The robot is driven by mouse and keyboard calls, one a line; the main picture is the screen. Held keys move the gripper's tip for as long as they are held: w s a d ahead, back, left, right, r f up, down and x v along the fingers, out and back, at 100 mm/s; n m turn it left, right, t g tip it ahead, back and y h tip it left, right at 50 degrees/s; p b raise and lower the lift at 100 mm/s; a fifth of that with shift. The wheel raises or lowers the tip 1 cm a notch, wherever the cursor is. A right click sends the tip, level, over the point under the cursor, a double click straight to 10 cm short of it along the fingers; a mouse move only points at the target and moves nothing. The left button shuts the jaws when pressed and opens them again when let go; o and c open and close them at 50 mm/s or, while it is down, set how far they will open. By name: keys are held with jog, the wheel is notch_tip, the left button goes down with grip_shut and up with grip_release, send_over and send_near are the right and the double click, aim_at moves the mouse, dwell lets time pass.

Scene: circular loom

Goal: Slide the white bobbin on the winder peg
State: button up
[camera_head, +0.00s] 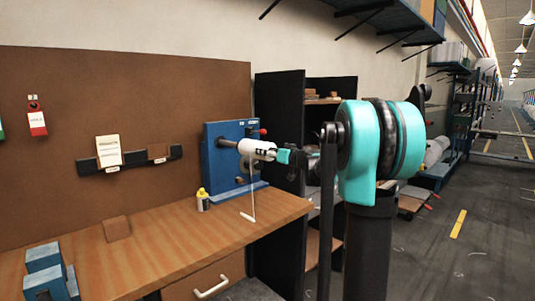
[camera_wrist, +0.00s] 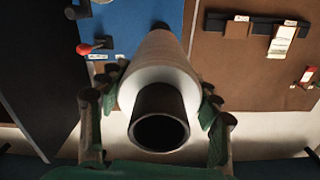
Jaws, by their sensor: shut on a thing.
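My gripper (camera_head: 270,153) is shut on the bobbin's near end. In the wrist view, the fingers (camera_wrist: 158,104) flank the bobbin (camera_wrist: 160,62), and its dark hollow core (camera_wrist: 160,118) faces the camera. The grey winder peg (camera_head: 227,143) shows between the blue panel and the bobbin's far end, roughly in line with it. I cannot tell whether the peg tip is inside the bobbin. In the wrist view, the bobbin hides the peg.
A small yellow bottle (camera_head: 202,199) stands beside the winder. A thin white strand hangs below the bobbin to a white piece (camera_head: 248,217) on the table. A red knob (camera_wrist: 86,48) sits at the winder's side. A dark shelf unit (camera_head: 280,110) stands right of the winder.

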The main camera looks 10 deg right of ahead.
aim_at(244, 147)
jog(key=shift+x, duration=1.9)
jog(key=shift+a, duration=0.1)
jog(key=shift+x, duration=2.4)
jog(key=shift+w, duration=0.15)
jog(key=shift+x, duration=2.35)
jog(key=shift+w+a, duration=0.2)
jog(key=shift+w, duration=0.05)
jog(key=o, duration=2)
jog(key=shift+c, duration=0.2)
